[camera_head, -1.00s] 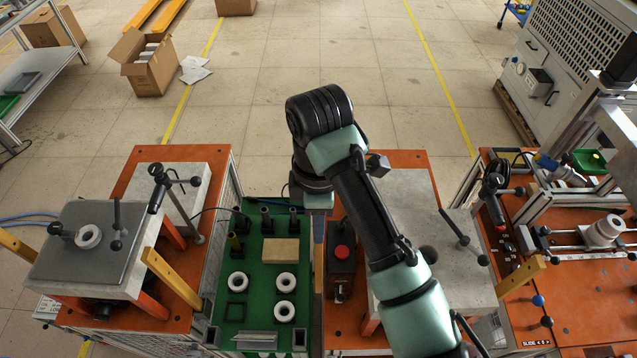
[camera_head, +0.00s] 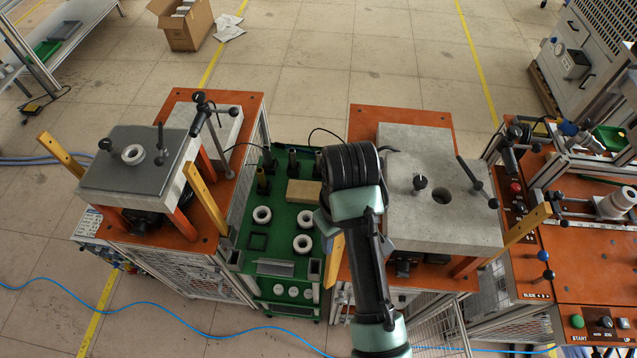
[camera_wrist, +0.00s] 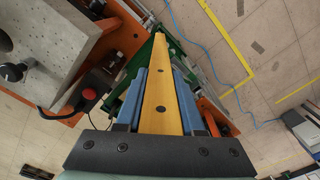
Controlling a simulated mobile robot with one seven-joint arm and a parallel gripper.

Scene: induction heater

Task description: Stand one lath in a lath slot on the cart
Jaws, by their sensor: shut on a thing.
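My gripper (camera_wrist: 160,100) is shut on a yellow lath (camera_wrist: 164,60), its blue fingers on both sides of it in the wrist view. In the head view my arm hides the gripper, and only a piece of this lath (camera_head: 334,260) shows beside the green cart (camera_head: 277,215). Whether its far end touches anything is unclear. The cart has small dark sockets at its near corners, one at left (camera_head: 236,259) and one at right (camera_head: 314,268); they look like lath slots. Other yellow laths lean at the left machine (camera_head: 207,200) and the right machine (camera_head: 524,226).
The cart carries white rings (camera_head: 303,244), a tan block (camera_head: 302,191) and dark upright posts. It stands in a narrow gap between the left machine and the right machine's grey block (camera_head: 440,205). A red button box (camera_wrist: 90,93) is near the lath. A blue hose (camera_head: 150,305) crosses the floor.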

